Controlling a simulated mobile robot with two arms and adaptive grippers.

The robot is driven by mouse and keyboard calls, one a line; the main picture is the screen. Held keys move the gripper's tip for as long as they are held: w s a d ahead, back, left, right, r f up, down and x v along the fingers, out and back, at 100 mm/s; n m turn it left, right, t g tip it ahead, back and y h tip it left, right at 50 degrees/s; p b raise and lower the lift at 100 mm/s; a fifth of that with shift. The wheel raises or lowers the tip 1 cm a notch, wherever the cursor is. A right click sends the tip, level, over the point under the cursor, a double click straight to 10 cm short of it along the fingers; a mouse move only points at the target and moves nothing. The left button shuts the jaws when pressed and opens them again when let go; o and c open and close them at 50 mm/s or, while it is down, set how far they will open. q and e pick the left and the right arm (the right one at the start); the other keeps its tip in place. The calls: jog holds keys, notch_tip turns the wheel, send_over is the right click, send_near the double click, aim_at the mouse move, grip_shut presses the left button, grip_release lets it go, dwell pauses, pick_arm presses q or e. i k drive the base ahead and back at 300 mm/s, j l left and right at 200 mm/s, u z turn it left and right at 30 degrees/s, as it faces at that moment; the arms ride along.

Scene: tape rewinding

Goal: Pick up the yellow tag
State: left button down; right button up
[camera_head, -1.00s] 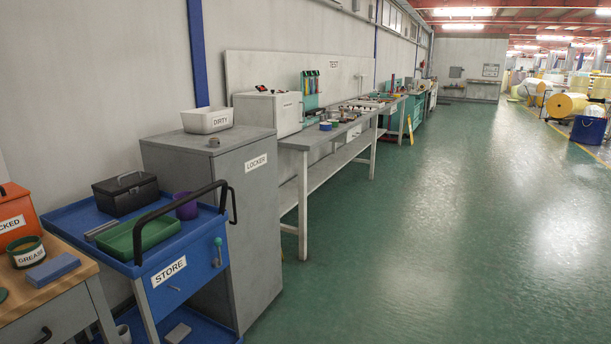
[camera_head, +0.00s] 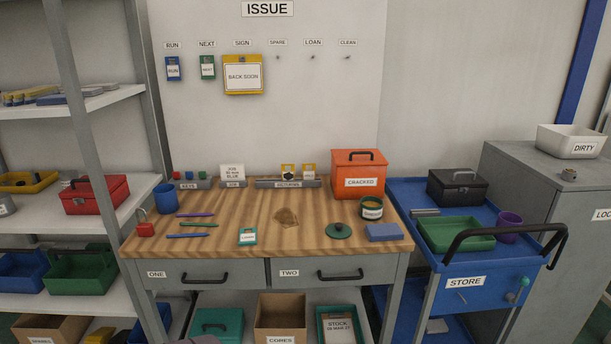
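A larger yellow-framed BACK SOON sign (camera_head: 243,76) hangs on the wall board under SIGN. A blue RUN tag (camera_head: 173,69) and a green NEXT tag (camera_head: 207,67) hang left of it. I cannot tell which yellow piece the task means. Neither of my grippers is in view.
The wooden bench (camera_head: 240,240) holds pens, a teal card (camera_head: 248,236), a blue cup (camera_head: 166,198), an orange CRACKED box (camera_head: 358,174) and a GREASE tin (camera_head: 371,208). Shelves stand left. A blue STORE cart (camera_head: 478,285) stands right, beside a grey locker (camera_head: 540,220).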

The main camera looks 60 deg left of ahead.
aim_at(285, 174)
jog(key=u, duration=2)
jog(key=i+z, duration=0.35)
jog(key=i, duration=0.05)
